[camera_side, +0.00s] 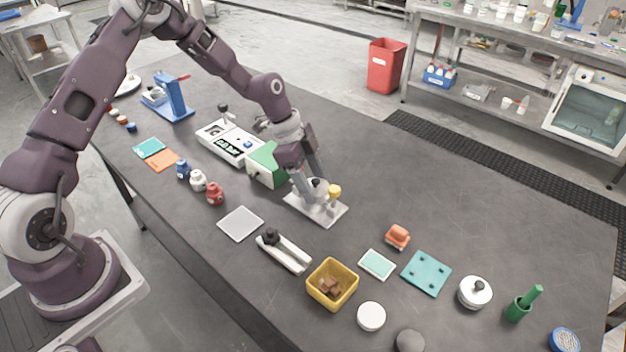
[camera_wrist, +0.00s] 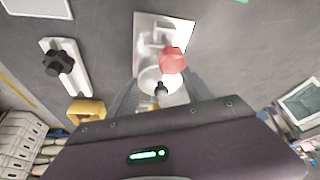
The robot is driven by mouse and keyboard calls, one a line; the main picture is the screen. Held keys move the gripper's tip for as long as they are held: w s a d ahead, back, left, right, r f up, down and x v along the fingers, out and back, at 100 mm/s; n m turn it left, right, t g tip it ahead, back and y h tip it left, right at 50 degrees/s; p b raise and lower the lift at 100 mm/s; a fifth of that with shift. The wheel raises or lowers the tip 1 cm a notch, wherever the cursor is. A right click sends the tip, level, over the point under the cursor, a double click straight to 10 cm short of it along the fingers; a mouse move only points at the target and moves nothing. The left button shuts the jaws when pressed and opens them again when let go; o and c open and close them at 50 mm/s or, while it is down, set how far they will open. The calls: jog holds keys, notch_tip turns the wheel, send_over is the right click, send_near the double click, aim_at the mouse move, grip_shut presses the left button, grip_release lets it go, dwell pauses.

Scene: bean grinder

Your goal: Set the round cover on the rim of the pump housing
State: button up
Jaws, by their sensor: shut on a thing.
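My gripper (camera_side: 315,186) is low over a pale metal base plate (camera_side: 325,217) near the middle of the table. In the wrist view its fingers are shut on the black knob (camera_wrist: 160,89) of a round white cover (camera_wrist: 149,78). I cannot tell whether the cover touches the rim.
A white slab with a black knob (camera_side: 287,255), a yellow bin (camera_side: 345,299) and an orange block (camera_side: 397,236) lie nearer the front. The table to the right rear is clear.

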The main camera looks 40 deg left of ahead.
jog(key=shift+f, duration=0.1)
jog(key=o, duration=1.7)
jog(key=shift+c, duration=0.2)
jog(key=v, duration=0.7)
jog(key=s+r+n+t+y, duration=0.1)
jog(key=s+r+n+y, duration=0.3)
jog(key=s+r, duration=0.8)
jog(key=s+r+n+t, duration=0.1)
jog(key=s+r+n, duration=0.1)
jog(key=s, duration=0.4)
jog(key=s+r+n+t, duration=0.1)
jog(key=s+r+n, duration=0.2)
jog(key=s, duration=0.3)
jog(key=s+d+r+n+t, duration=0.1)
jog(key=s+r+n, duration=0.2)
jog(key=s, duration=0.3)
jog(key=shift+s+n, duration=0.35)
jog(key=shift+n, duration=0.45)
